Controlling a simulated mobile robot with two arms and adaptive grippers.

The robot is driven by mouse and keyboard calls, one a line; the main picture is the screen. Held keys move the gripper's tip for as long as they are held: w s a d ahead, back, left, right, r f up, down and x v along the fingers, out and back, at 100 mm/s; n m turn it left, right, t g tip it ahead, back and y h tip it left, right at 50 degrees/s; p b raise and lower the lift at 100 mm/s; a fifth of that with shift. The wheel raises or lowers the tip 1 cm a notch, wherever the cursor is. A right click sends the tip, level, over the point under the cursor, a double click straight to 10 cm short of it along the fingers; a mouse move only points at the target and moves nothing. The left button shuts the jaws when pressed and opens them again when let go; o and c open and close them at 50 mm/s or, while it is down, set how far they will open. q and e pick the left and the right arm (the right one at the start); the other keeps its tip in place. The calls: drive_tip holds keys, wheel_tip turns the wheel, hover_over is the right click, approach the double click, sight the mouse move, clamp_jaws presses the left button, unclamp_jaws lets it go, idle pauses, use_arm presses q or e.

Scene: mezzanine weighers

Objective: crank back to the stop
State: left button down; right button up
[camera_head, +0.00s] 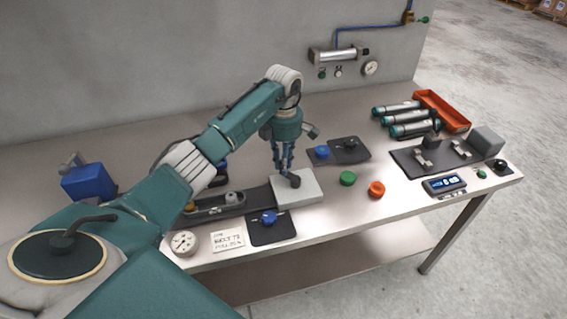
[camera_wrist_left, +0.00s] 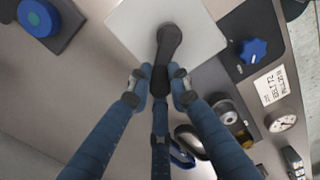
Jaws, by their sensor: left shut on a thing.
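The black crank (camera_head: 294,180) stands on a pale square block at the end of a dark belt unit on the table. In the left wrist view the crank (camera_wrist_left: 168,45) runs from its hub on the white block (camera_wrist_left: 125,22) down between my fingers. My left gripper (camera_head: 284,168) reaches down from above and is shut on the crank's handle end. The left wrist view shows the gripper (camera_wrist_left: 160,82) with its fingers on both sides of the handle. The fingers hide part of the handle. My right gripper is not in view.
A blue knob (camera_head: 268,217) on a dark plate, a round gauge (camera_head: 184,243) and a label card (camera_head: 228,239) lie near the front edge. Green (camera_head: 347,178) and orange (camera_head: 377,189) knobs stand to the right. Grey-green cylinders and an orange tray (camera_head: 441,110) are at the far right.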

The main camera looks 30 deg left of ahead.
use_arm(q)
drive_tip(key=shift+r+n, duration=0.1)
drive_tip(key=shift+n, duration=0.2)
